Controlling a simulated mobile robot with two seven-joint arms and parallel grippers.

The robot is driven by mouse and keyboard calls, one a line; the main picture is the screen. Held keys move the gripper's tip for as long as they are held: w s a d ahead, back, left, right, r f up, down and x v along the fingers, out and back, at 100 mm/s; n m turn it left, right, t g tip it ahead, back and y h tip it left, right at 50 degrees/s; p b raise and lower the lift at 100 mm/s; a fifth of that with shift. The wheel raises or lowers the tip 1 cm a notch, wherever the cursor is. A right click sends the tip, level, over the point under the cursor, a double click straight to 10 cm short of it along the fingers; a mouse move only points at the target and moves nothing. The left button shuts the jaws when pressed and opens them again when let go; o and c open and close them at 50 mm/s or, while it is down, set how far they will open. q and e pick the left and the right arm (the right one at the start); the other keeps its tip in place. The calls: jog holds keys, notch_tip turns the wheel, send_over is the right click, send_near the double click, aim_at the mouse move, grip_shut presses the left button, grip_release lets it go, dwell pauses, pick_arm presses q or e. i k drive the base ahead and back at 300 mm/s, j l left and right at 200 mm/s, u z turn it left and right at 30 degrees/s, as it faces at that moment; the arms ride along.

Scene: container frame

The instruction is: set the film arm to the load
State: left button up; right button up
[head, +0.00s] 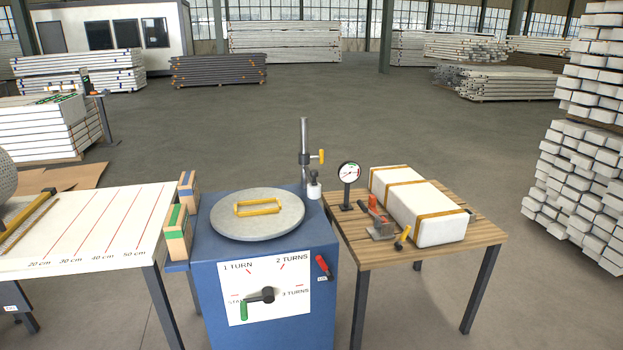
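A grey upright post (304,135) stands at the back right of a blue machine (265,255). A clamp with a yellow handle (317,157) sits partway up it, and a small white roll-like piece (314,188) is beside the post lower down; I take these for the film arm. A round grey turntable (228,222) tops the machine and bears a yellow rectangular frame (257,207); no other load stands on it. The front dial has a crank with a green handle (244,311) pointing down-left near the start mark. Neither of my grippers is in view.
A wooden table (375,250) at the right bears a white strapped block (423,212), a gauge (349,174) and a red-handled clamp (379,221). A white measuring table (95,225) stands at the left. Stacked bars (580,180) stand far right. The floor behind is open.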

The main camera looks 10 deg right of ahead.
aim_at(313, 188)
jog(key=i+l+u, duration=0.1)
jog(key=i+l, duration=0.3)
jog(key=i+l+u, duration=0.15)
jog(key=i+l, duration=0.25)
jog(key=i+l+u, duration=0.1)
jog(key=i+l, duration=0.3)
jog(key=l, duration=0.15)
jog(key=i+l+u, duration=0.15)
jog(key=i+l, duration=0.2)
jog(key=l, duration=0.15)
